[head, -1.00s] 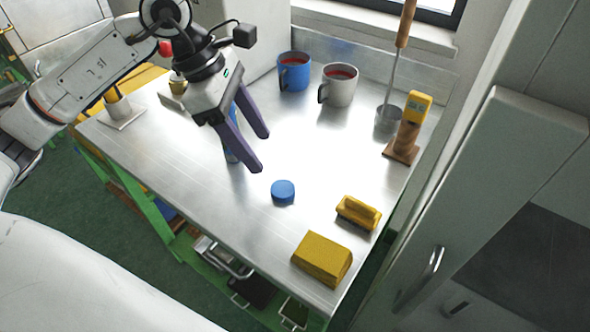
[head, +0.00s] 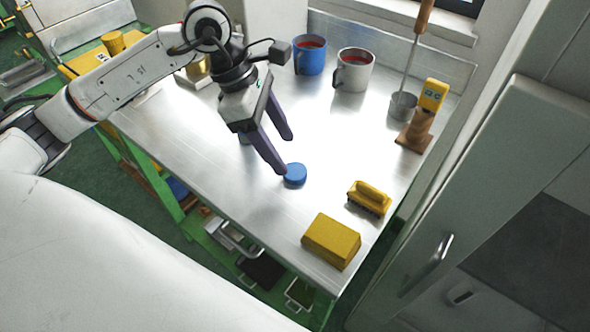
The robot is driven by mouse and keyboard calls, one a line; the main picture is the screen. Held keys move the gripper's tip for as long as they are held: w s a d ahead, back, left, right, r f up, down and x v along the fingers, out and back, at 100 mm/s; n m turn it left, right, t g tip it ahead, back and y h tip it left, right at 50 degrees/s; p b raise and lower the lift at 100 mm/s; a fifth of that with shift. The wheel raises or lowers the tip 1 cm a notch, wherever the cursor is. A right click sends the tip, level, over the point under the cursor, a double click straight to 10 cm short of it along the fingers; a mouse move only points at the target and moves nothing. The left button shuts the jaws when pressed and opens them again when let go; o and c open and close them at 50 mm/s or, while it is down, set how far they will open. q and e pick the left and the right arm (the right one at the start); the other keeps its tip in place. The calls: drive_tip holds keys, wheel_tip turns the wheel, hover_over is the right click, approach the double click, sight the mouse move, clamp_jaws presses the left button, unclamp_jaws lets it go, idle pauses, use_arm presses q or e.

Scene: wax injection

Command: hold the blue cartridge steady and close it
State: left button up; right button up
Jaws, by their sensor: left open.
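The round blue cap (head: 295,175) lies on the metal table. My left gripper (head: 284,153) has its two dark fingers apart and points down; one fingertip is right beside the cap, and I cannot tell whether it touches. My right gripper is not in view.
On the metal table (head: 225,165), a blue mug (head: 309,57) and a grey mug (head: 353,75) stand at the back. A ladle (head: 402,107), a yellow device on a wooden stand (head: 433,97), a yellow brush (head: 369,198) and a yellow block (head: 331,241) are along the right side.

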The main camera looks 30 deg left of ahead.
sight(297, 171)
use_arm(q)
drive_tip(key=x, duration=0.2)
drive_tip(key=p+x, duration=0.1)
drive_tip(key=x, duration=0.1)
drive_tip(key=shift+s+d+f, duration=0.1)
drive_tip(key=shift+s+d, duration=0.05)
drive_tip(key=shift+d, duration=0.25)
drive_tip(key=shift+d+f, duration=0.1)
drive_tip(key=shift+f, duration=0.3)
drive_tip(key=c, duration=1.1)
